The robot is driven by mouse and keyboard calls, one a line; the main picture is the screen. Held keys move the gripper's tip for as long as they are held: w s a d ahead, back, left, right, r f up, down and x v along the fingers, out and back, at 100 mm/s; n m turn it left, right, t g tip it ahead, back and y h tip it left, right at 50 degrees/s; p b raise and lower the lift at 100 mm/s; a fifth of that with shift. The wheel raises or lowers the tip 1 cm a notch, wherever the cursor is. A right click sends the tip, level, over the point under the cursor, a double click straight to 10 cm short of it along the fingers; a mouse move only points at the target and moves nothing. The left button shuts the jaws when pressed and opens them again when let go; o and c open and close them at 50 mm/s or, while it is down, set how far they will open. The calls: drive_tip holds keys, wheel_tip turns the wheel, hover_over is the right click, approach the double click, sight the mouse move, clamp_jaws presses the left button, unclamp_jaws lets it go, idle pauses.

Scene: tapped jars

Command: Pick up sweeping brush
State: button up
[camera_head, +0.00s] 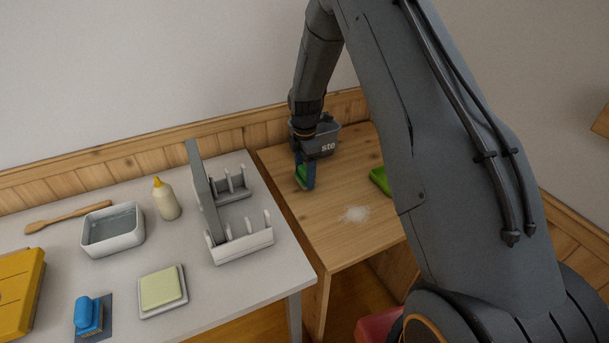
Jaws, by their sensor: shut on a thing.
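My gripper (305,184) is over the wooden table, pointing down, shut on a small green thing that looks like the sweeping brush (302,174). Only a bit of green shows between the dark fingers, and the rest of it is hidden. I cannot tell whether it touches the table. A pile of white powder (355,213) lies on the wooden tabletop (335,245), to the right and nearer. Another green thing (379,181), perhaps a dustpan, lies to the right, partly hidden by my arm.
A grey bin (328,147) with letters ending "ste" stands behind my gripper. The white table (225,293) at left holds a grey rack (242,245), a bottle (167,200), a water basin (112,232), a wooden spatula (68,217), a pale green sponge (161,287) and a blue block (88,314).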

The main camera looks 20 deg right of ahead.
sight(305, 169)
drive_tip(key=shift+r+b, duration=1.6)
drive_tip(key=shift+r, duration=3.3)
drive_tip(key=o, duration=0.4)
drive_tip(key=shift+c, duration=1.4)
